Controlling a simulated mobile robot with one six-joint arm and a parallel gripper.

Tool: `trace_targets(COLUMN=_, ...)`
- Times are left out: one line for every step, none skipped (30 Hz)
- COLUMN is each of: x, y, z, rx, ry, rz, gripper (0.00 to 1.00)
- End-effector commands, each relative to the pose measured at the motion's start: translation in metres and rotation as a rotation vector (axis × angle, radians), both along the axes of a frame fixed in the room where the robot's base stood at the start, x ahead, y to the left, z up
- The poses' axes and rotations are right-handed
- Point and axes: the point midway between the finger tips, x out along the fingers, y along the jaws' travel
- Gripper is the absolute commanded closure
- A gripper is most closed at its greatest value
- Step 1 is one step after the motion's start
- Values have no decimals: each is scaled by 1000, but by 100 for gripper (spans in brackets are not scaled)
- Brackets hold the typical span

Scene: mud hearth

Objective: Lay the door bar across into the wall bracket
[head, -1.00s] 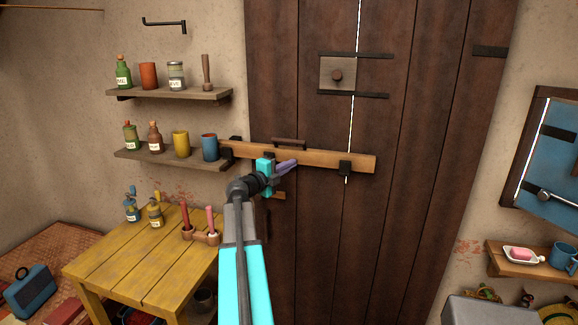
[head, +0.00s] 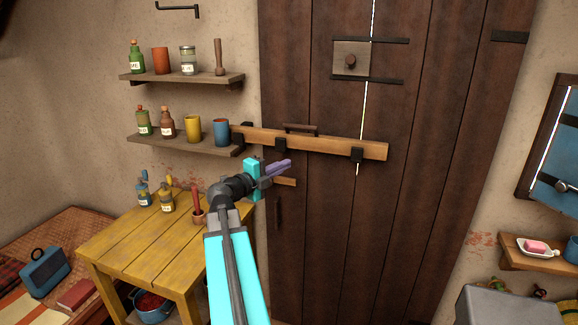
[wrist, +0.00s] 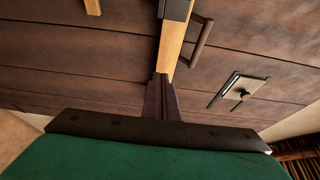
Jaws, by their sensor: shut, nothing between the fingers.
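The door bar (head: 325,146), a long light wooden beam, lies nearly level across the dark plank door. It sits in two black door brackets (head: 280,147) (head: 357,154). Its left end reaches the dark wall bracket (head: 240,131) beside the lower shelf; I cannot tell exactly how it seats there. My gripper (head: 288,166), with purple fingers, is shut and empty just below the bar, apart from it. In the wrist view the shut fingers (wrist: 162,92) point toward the bar (wrist: 171,50), which runs up under a black bracket (wrist: 178,8).
A handle (head: 300,129) is on the door above the bar, and a latch plate (head: 350,60) is higher up. Shelves with bottles and cups (head: 188,146) are at left, above a yellow table (head: 140,240). A small shelf with soap (head: 536,247) is at right.

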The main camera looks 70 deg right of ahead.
Motion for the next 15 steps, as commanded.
trace_targets(x=1, y=3, z=0, rx=0, ry=0, rz=0, gripper=100)
trace_targets(x=1, y=4, z=0, rx=0, ry=0, rz=0, gripper=100)
trace_targets(x=1, y=4, z=0, rx=0, ry=0, rz=-1, gripper=100)
trace_targets(x=1, y=5, z=0, rx=0, ry=0, rz=-1, gripper=100)
trace_targets(x=1, y=5, z=0, rx=0, ry=0, rz=-1, gripper=100)
trace_targets(x=1, y=5, z=0, rx=0, ry=0, rz=-1, gripper=100)
trace_targets(x=1, y=5, z=0, rx=0, ry=0, rz=-1, gripper=100)
trace_targets(x=2, y=5, z=0, rx=0, ry=0, rz=-1, gripper=100)
trace_targets(x=2, y=5, z=0, rx=0, ry=0, rz=-1, gripper=100)
trace_targets(x=2, y=5, z=0, rx=0, ry=0, rz=-1, gripper=100)
trace_targets(x=2, y=5, z=0, rx=0, ry=0, rz=0, gripper=100)
trace_targets(x=2, y=5, z=0, rx=0, ry=0, rz=0, gripper=95)
trace_targets(x=2, y=5, z=0, rx=0, ry=1, rz=1, gripper=90)
trace_targets(x=3, y=5, z=0, rx=-1, ry=1, rz=3, gripper=85)
trace_targets(x=5, y=5, z=0, rx=-3, ry=4, rz=8, gripper=78)
